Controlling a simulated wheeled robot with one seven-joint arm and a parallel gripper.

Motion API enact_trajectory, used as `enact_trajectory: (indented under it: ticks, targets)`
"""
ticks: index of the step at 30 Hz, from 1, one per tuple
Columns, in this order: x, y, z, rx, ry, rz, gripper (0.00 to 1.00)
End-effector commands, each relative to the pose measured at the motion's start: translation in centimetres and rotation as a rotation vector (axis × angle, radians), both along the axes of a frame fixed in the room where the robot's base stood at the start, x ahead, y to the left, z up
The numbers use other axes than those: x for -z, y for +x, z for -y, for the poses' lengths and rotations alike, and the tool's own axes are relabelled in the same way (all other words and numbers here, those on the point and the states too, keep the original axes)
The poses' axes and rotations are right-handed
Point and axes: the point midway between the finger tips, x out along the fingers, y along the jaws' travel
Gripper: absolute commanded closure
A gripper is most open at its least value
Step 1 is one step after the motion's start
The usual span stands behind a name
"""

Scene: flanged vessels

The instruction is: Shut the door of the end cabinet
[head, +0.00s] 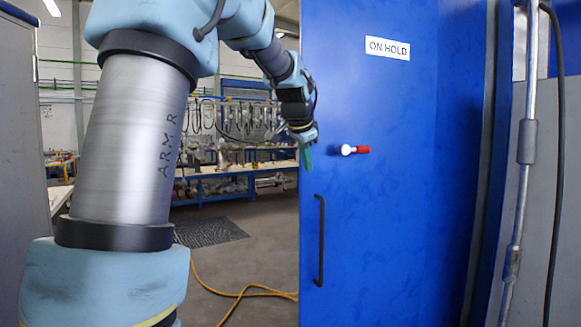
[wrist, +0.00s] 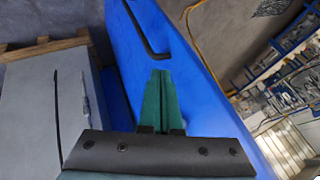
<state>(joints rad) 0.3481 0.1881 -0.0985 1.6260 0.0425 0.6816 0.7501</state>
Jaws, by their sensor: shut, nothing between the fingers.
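The blue cabinet door (head: 400,230) fills the right half of the head view, with a white ON HOLD sign (head: 387,48), a red-and-white knob (head: 356,150) and a black bar handle (head: 320,240) on its face. Its left edge has open room beyond it; I cannot tell its exact angle. My gripper (head: 306,157) has green fingers, shut and empty, at the door's left edge above the handle. In the wrist view the fingers (wrist: 161,76) overlap the blue door (wrist: 205,110), with its handle (wrist: 148,35) beyond. Contact with the door cannot be told.
A grey vertical pipe (head: 522,170) and black cable run at the right. A grey cabinet (head: 22,160) stands at the far left. A workbench (head: 225,183) with hanging tools is behind. A yellow hose (head: 240,293) lies on the floor. The wrist view shows a grey box (wrist: 35,110) at left.

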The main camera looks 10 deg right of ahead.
Motion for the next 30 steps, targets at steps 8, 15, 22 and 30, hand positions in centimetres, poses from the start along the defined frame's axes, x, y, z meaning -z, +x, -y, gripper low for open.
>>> enact_trajectory:
  ticks: [8,15,22,30]
  targets:
    - [4.0,2.6,1.2,-0.001,0.001,-0.007,1.0]
    - [7.8,5.2,2.3,-0.003,0.002,-0.006,1.0]
    - [7.4,8.3,1.4,-0.006,-0.002,-0.002,1.0]
    - [7.7,9.0,1.2,-0.003,-0.001,-0.001,1.0]
